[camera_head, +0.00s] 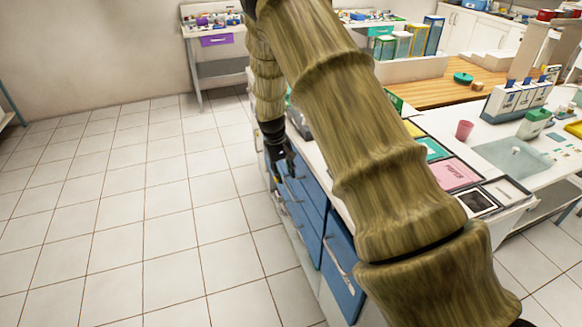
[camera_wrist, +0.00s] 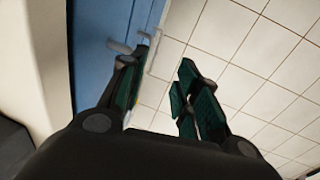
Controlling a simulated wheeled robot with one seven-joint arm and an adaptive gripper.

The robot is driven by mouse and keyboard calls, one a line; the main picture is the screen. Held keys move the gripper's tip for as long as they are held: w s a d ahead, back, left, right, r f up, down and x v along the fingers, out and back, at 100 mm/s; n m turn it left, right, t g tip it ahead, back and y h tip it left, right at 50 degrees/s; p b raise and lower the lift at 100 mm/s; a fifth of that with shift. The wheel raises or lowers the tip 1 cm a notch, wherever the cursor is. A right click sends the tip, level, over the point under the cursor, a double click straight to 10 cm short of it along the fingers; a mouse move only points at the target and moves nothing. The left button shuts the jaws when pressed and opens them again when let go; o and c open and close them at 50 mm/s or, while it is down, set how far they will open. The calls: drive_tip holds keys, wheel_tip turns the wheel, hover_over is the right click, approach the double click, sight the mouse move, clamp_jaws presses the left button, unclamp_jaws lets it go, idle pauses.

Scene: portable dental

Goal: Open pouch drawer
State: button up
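Blue drawer fronts (camera_head: 300,215) with pale bar handles line the side of the white counter in the head view. I cannot tell which one is the pouch drawer. My gripper (camera_head: 284,160) is beside the upper, far end of these fronts. In the wrist view my gripper (camera_wrist: 160,82) has its two dark green-padded fingers spread apart, with floor visible between them. A blue front (camera_wrist: 98,45) is at the left, and a pale handle (camera_wrist: 121,47) is close to the left fingertip. Nothing is held. I see no clear gap at the drawer fronts; my arm hides part of them.
The counter top carries a pink tray (camera_head: 450,174), a pink cup (camera_head: 464,130) and a dispenser rack (camera_head: 515,100). A side table (camera_head: 220,70) with a purple drawer stands against the back wall. The tiled floor (camera_head: 130,220) left of the drawers is clear.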

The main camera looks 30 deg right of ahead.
drive_tip(key=w+d+r, duration=0.3)
drive_tip(key=w+r, duration=0.1)
drive_tip(key=r, duration=0.4)
drive_tip(key=f, duration=0.3)
drive_tip(key=d+f+p, duration=0.1)
drive_tip(key=f, duration=0.3)
drive_tip(key=d+f+p, duration=0.1)
drive_tip(key=f, duration=0.2)
drive_tip(key=shift+s+f, duration=0.25)
drive_tip(key=shift+s, duration=0.15)
drive_tip(key=shift+c, duration=0.5)
clamp_jaws()
